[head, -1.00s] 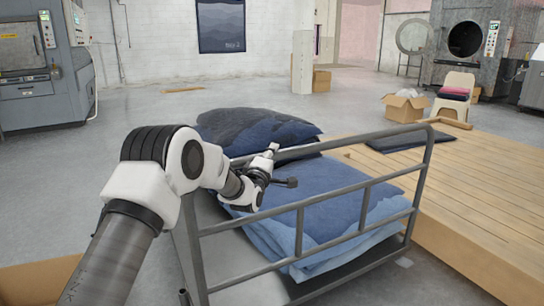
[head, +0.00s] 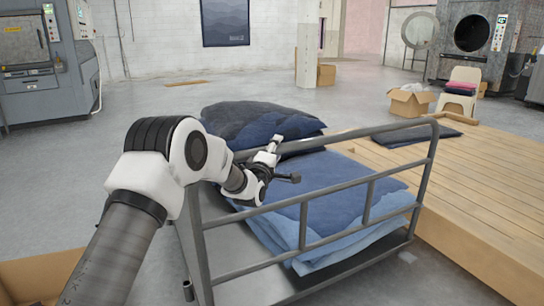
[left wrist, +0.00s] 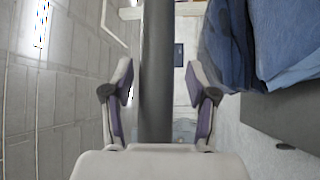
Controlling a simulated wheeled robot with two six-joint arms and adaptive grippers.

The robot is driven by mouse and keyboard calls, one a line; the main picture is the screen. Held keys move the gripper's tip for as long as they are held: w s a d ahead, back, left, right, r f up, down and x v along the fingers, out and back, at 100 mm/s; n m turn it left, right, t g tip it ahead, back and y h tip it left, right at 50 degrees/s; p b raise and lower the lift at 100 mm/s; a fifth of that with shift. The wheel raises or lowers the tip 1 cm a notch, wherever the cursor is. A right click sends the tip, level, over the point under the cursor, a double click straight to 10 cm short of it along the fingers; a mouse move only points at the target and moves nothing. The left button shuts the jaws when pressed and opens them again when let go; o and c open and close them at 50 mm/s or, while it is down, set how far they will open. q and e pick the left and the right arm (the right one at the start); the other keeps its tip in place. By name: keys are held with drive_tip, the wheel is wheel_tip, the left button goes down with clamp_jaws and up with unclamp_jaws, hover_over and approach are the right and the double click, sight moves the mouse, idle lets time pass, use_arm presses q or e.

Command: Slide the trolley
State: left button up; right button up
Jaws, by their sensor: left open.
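The trolley (head: 302,222) is a grey tubular metal frame with a low deck, in the middle of the head view. Folded blue denim (head: 335,195) and a darker denim pile (head: 255,125) lie on it. My left gripper (head: 284,160) is open at the trolley's top rail. In the left wrist view, a dark grey bar (left wrist: 158,35) runs between the two spread fingers of the gripper (left wrist: 159,82), with a gap visible on each side. Denim (left wrist: 285,40) shows at the right there. My right gripper is not in view.
A wooden platform (head: 475,190) stands close along the trolley's right side. A cardboard box (head: 410,104) and a chair (head: 461,90) are behind it. Grey machines (head: 40,85) stand at the back left. The concrete floor between (head: 110,140) is mostly clear.

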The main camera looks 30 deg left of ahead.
use_arm(q)
drive_tip(key=s+d+f, duration=0.1)
drive_tip(key=s, duration=1)
drive_tip(key=shift+s+d+f, duration=0.15)
drive_tip(key=shift+s+f, duration=0.1)
drive_tip(key=shift+f, duration=0.05)
